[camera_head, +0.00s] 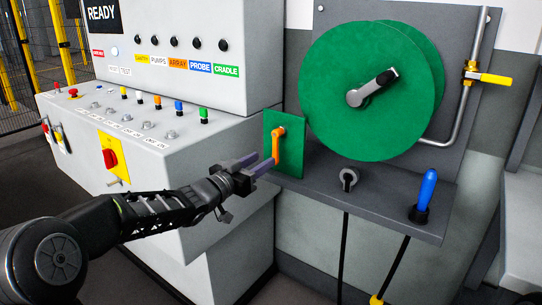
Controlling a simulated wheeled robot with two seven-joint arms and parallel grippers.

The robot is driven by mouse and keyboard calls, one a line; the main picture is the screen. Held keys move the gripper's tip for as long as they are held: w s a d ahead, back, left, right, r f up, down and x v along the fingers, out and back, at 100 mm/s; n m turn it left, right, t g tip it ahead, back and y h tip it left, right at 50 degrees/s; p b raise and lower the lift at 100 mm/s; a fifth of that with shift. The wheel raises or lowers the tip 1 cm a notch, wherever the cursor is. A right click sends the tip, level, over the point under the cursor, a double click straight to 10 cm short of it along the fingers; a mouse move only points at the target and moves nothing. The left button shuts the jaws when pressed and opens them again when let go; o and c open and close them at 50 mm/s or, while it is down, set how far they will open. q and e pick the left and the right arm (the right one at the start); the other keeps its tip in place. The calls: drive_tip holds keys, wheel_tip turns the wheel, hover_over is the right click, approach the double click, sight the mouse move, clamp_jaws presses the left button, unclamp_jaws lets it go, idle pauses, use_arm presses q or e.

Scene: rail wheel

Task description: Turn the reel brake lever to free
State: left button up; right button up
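A green reel (345,110) with a grey crank handle (372,88) is mounted on a grey back panel. Left of it, a small upright green plate (292,160) carries an orange lever (277,147), which looks like the reel brake lever. The lever hangs down from its pivot near the plate's top; no free or brake marking is readable. My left gripper (264,164) is at the lever's lower end, its two fingers apart with a gap between them. I cannot tell whether they touch the lever. My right gripper is not in view.
A control console (150,120) with buttons, labels and a red rotary switch (110,158) stands at left. The reel's shelf (330,185) holds a grey knob (348,179) and a blue-handled lever (427,190). A yellow valve handle (495,79) sits on a pipe at right.

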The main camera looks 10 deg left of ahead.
sight(274, 152)
use_arm(q)
drive_tip(key=x, duration=0.5)
drive_tip(key=shift+w, duration=0.15)
clamp_jaws()
idle(1.3)
